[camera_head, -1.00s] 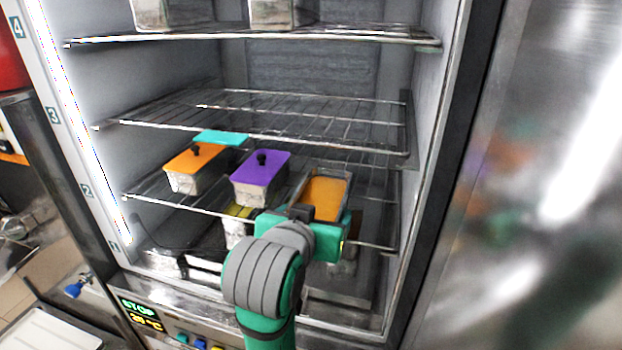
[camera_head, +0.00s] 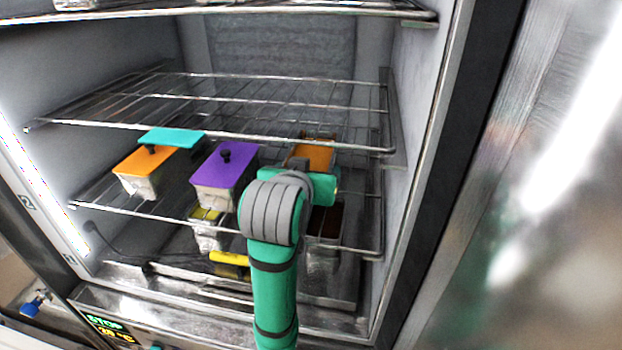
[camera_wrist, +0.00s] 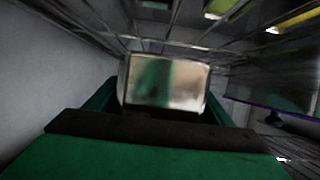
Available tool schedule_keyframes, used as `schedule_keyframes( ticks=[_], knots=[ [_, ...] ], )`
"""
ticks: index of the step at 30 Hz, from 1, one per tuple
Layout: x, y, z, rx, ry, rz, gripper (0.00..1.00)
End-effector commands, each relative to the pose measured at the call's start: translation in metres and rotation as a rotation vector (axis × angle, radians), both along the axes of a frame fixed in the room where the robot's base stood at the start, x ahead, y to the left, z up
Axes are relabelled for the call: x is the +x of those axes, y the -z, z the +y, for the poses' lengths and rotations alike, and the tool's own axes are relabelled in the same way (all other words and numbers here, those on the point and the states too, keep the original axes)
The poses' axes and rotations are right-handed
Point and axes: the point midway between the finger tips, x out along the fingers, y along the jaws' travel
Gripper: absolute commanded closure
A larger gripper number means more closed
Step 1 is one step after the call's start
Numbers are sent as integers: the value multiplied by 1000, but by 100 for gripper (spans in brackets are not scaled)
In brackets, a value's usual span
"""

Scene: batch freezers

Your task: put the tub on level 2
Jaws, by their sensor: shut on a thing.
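The tub (camera_head: 312,155) is a metal pan with an orange filling and no lid. It is at the right of the level 2 shelf (camera_head: 345,243), below the level 3 rack. My gripper (camera_head: 308,170) is shut on its near end. The wrist view shows the tub's shiny metal end wall (camera_wrist: 165,85) between the green finger parts of my gripper (camera_wrist: 160,112). My wrist hides the tub's lower part, so I cannot tell whether it touches the shelf.
On the same shelf, to the left, stand tubs with purple (camera_head: 225,163), orange (camera_head: 147,160) and teal (camera_head: 172,138) lids. The level 3 rack (camera_head: 250,100) is empty. Other tubs (camera_head: 207,232) stand below. The freezer's right wall (camera_head: 412,140) is close.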

Motion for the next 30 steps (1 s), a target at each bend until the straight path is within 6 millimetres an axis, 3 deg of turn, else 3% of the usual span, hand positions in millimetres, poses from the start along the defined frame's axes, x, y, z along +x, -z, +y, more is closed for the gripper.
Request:
schedule_keyframes(
  ticks=[7,15,16,18,30],
  knots=[
    [0,27,0,0,0,0,68],
    [0,30,-1,0,1,-3,68],
    [0,31,-1,1,1,0,20],
    [0,31,-2,0,2,1,7],
    [-2,28,4,0,-5,-1,7]
  ],
)
